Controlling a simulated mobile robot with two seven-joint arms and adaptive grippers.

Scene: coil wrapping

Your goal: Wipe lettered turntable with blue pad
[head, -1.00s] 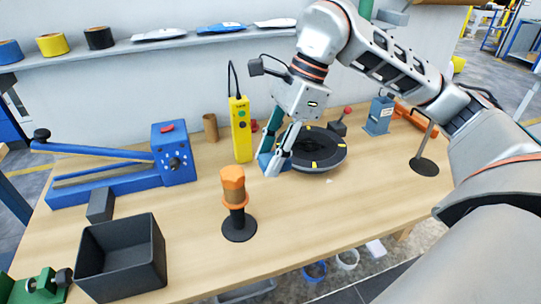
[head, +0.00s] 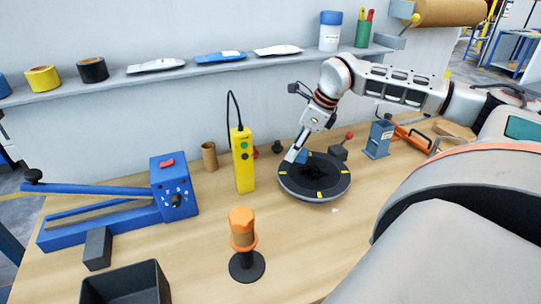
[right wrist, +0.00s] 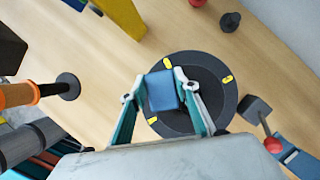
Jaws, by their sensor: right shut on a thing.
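The turntable (head: 318,190) is a round black disc with yellow marks near its rim, lying on the workbench right of centre; it also shows in the right wrist view (right wrist: 222,72). I cannot make out letters on it. My right gripper (head: 296,156) is at the turntable's back left part, fingers pointing down. It is shut on the blue pad (right wrist: 162,91), which sits between its two fingers in the right wrist view, in front of the disc. The pad's underside is hidden, so I cannot tell whether it touches the disc. My left gripper is not in view.
A yellow hand control (head: 242,160) stands left of the turntable. An orange-handled tool (head: 243,230) stands in front. A red-knobbed block (head: 339,152) and a blue device (head: 379,138) are at the right. A blue sealer (head: 172,188) and dark bin (head: 125,285) are at left.

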